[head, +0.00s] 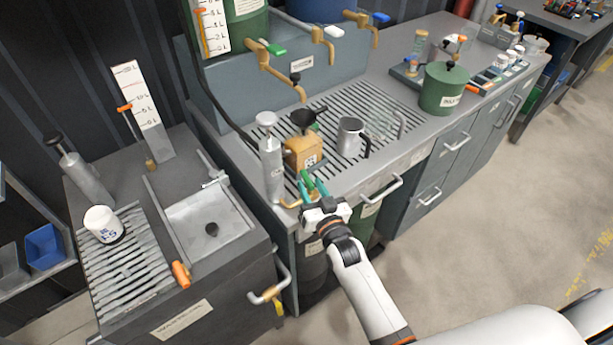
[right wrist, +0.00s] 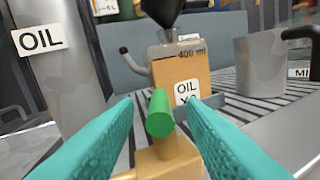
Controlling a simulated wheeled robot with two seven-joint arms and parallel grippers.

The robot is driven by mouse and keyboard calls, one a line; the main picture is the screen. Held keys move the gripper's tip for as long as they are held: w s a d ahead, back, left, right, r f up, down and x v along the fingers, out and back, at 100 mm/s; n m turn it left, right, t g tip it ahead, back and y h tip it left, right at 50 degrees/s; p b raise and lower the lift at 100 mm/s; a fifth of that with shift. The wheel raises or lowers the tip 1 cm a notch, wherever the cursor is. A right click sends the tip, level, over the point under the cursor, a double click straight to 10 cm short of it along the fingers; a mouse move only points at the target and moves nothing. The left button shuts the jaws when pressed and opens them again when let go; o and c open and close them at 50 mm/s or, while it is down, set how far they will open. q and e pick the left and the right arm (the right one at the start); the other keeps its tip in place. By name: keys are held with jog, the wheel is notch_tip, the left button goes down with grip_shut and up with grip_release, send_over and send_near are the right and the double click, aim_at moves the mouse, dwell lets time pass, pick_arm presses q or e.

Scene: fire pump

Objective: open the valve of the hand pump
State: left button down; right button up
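The hand pump is a grey upright cylinder (head: 270,172) with a pale knob at the front left corner of the grey bench. Its body (right wrist: 62,65) carries an OIL label in the right wrist view. Its valve is a brass block (right wrist: 168,163) with a green cylindrical handle (right wrist: 159,113); the handle is small in the head view (head: 309,181). My right gripper (head: 313,189) is at the valve, its two teal fingers open on either side of the green handle. Gaps show between the fingers and the handle. My left gripper is out of view.
A tan oil container (head: 303,153) with a black funnel (head: 303,118) stands just behind the valve. A metal mug (head: 350,138) stands to its right on the slatted rack. A drawer handle (head: 382,189) sticks out from the bench front. A sink unit (head: 210,225) stands at left.

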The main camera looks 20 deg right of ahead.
aim_at(302, 169)
jog(key=shift+w+a, duration=0.15)
jog(key=shift+w, duration=1.7)
grip_shut()
